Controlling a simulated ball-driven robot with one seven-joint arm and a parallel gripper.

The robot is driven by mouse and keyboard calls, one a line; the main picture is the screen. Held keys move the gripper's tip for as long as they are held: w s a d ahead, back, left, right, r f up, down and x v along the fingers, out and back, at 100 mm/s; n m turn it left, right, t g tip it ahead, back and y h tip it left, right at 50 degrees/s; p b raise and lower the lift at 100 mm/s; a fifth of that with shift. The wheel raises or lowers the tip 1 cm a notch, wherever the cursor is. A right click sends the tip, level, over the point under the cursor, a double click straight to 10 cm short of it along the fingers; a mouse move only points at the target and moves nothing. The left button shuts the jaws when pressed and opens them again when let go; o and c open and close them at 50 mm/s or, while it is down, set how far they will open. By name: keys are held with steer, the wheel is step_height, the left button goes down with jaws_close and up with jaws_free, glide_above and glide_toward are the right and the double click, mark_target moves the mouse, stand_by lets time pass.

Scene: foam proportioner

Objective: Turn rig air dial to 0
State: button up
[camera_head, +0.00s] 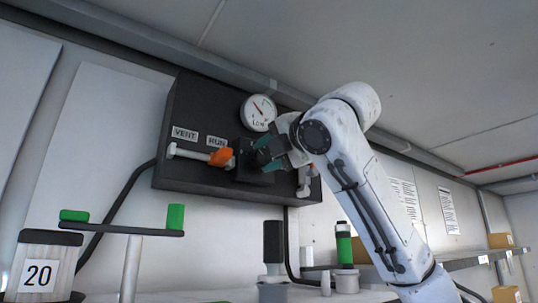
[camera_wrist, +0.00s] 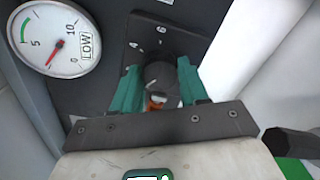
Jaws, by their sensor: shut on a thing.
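The rig air dial is a dark round knob (camera_wrist: 161,74) on a dark plate. White marks, including a 4 and a 6, show above it in the wrist view. My gripper (camera_wrist: 158,68) has its two teal fingers on either side of the knob and is shut on it. An orange and white patch shows just below the knob, partly hidden by the gripper; I cannot tell which number the dial points to. In the head view my gripper (camera_head: 264,152) reaches the black panel (camera_head: 200,108) from the right and hides most of the dial.
A round gauge (camera_head: 258,112) marked LOW sits above the dial; its red needle also shows in the wrist view (camera_wrist: 56,48). An orange-handled valve (camera_head: 221,157) lies left of the dial under VENT and RUN labels. Canisters with green parts stand below.

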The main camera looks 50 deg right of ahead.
steer(key=shift+f+n, duration=0.2)
steer(key=shift+n, duration=2.1)
steer(key=o, duration=1.1)
steer(key=shift+r, duration=0.1)
steer(key=shift+c, duration=0.2)
steer(key=shift+s, duration=0.1)
steer(key=b+v, duration=0.4)
steer(key=v, duration=0.6)
steer(key=shift+s, duration=0.3)
steer(key=shift+a, duration=0.1)
